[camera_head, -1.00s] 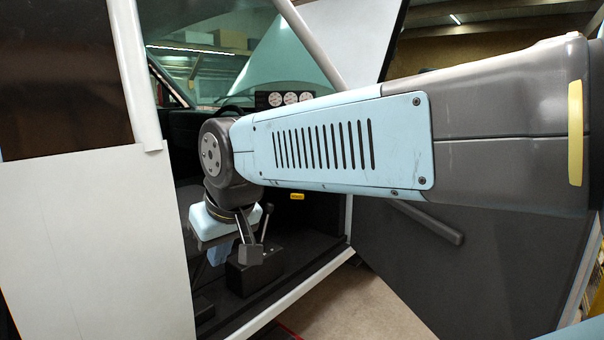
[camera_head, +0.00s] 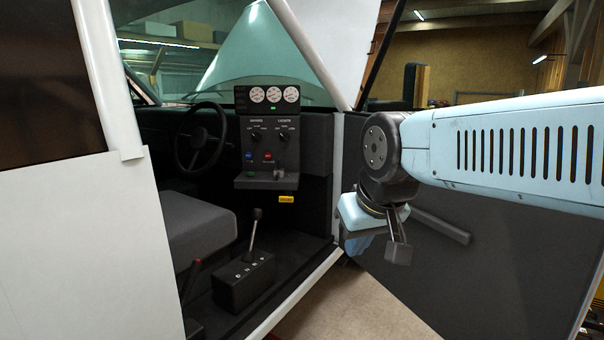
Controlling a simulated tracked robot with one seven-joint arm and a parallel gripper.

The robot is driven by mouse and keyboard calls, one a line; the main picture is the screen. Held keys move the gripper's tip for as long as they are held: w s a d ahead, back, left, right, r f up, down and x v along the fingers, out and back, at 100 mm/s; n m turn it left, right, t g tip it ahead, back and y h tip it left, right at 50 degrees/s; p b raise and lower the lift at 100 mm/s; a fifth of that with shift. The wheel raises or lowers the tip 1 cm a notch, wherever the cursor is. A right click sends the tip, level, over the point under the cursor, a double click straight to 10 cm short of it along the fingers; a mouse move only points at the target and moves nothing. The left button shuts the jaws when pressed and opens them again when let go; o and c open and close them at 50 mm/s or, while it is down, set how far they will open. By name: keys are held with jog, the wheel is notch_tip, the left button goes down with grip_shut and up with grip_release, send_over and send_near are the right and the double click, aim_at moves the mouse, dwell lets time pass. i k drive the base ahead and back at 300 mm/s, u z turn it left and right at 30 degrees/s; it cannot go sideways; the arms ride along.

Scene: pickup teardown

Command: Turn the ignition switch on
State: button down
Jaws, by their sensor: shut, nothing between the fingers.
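The dash panel (camera_head: 240,150) stands upright inside the open cab. A small knob (camera_head: 283,138) on its right side sits under a label that appears to read ignition. The knob's pointing direction is too small to tell. My gripper (camera_head: 357,246) is outside the cab by the door opening, right of and lower than the panel. It is clear of the switch and holds nothing.
Similar knob (camera_head: 255,137) is on the panel's left side, with blue (camera_head: 249,155) and red (camera_head: 267,156) buttons below. A ledge (camera_head: 258,181), gear lever (camera_head: 254,228), steering wheel (camera_head: 200,138) and seat (camera_head: 200,228) are nearby.

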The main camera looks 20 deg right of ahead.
aim_at(277, 174)
jog(key=u, duration=0.05)
jog(key=k, duration=0.6)
jog(key=z, duration=0.45)
jog(key=i, duration=1.85)
jog(key=u, duration=0.5)
